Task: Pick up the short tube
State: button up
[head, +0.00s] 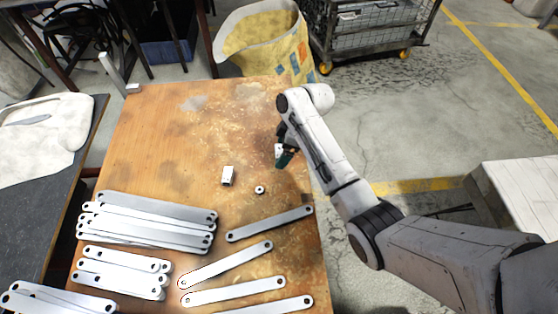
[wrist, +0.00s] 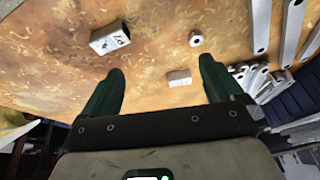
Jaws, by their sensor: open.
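A small pale rectangular piece with a dark end (head: 228,175), which looks like a short tube, lies on the table left of my gripper. In the wrist view it seems to be the pale block (wrist: 179,77) between the lines of my fingers, beyond the tips. My gripper (head: 282,159) is open and empty near the table's right edge; its two green fingers (wrist: 161,78) are wide apart. A second pale block with dark marks (wrist: 110,38) lies beyond the left finger; it shows partly behind my gripper in the head view (head: 278,149).
A small ring (head: 259,190) lies right of and nearer than the tube-like piece. Stacked long flat brackets (head: 150,207) and loose ones (head: 270,223) cover the near table (head: 150,140). A yellow bag (head: 262,45) stands beyond.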

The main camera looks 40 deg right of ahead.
jog(key=n+b, duration=0.2)
jog(key=b, duration=0.1)
send_near(280, 151)
jog(key=r, duration=0.1)
jog(key=x, duration=0.1)
jog(key=b+x, duration=0.1)
jog(key=x, duration=0.1)
jog(key=d+x, duration=0.1)
jog(key=x, duration=0.1)
jog(key=shift+w+f, duration=0.1)
jog(key=shift+w, duration=0.05)
jog(key=shift+a+b+x, duration=0.15)
jog(key=shift+b+x, duration=0.45)
jog(key=shift+x, duration=0.75)
jog(key=shift+a+b+x, duration=0.15)
jog(key=shift+b+x, duration=0.4)
jog(key=shift+x, duration=0.75)
jog(key=shift+s, duration=0.25)
jog(key=shift+c, duration=0.2)
jog(key=c, duration=1)
